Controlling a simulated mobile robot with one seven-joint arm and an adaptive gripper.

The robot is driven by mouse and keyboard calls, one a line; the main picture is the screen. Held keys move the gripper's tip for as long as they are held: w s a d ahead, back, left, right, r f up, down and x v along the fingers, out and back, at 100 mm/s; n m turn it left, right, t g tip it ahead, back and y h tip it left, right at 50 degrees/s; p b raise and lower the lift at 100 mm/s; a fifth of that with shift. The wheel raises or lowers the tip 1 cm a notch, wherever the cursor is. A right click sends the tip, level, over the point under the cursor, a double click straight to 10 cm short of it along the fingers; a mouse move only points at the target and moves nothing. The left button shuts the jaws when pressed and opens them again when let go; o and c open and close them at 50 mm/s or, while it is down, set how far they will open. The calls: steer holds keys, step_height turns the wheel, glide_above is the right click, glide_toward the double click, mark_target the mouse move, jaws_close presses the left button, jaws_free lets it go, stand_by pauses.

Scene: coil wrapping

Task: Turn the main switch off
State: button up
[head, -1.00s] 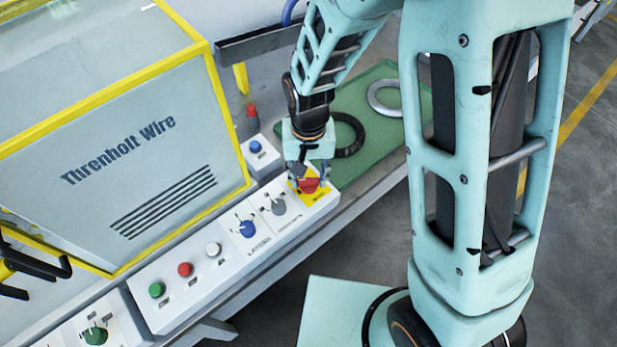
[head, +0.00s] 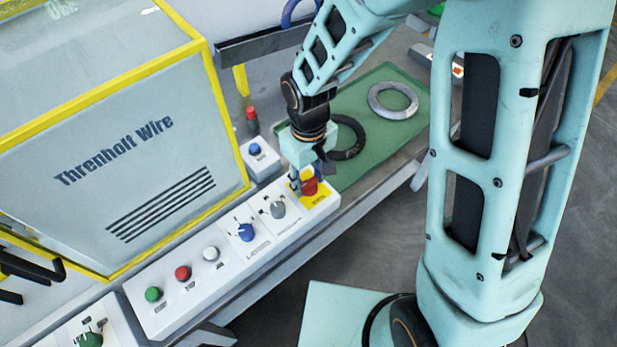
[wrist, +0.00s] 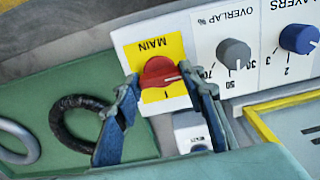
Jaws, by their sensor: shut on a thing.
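The main switch is a red rotary knob (wrist: 160,72) on a yellow plate (wrist: 133,50) labelled MAIN, at the right end of the control panel. It also shows in the head view (head: 310,187). In the wrist view a light pointer line on the knob points right, and a mark like "I" sits below it on the plate. My gripper (wrist: 159,80) has one fingertip on each side of the knob and is shut on it. In the head view my gripper (head: 304,182) comes down onto the switch from above and partly hides it.
Beside the switch are a grey overlap knob (wrist: 233,53) and a blue layers knob (wrist: 298,38). A small box with a blue button (head: 255,149) stands behind. A green mat (head: 385,135) holds a black coil (head: 347,153) and a grey ring (head: 393,100).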

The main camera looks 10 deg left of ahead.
mark_target(309, 182)
stand_by(0.4)
steer(key=o, duration=1.2)
steer(key=shift+c, duration=0.2)
step_height(309, 182, up, 12)
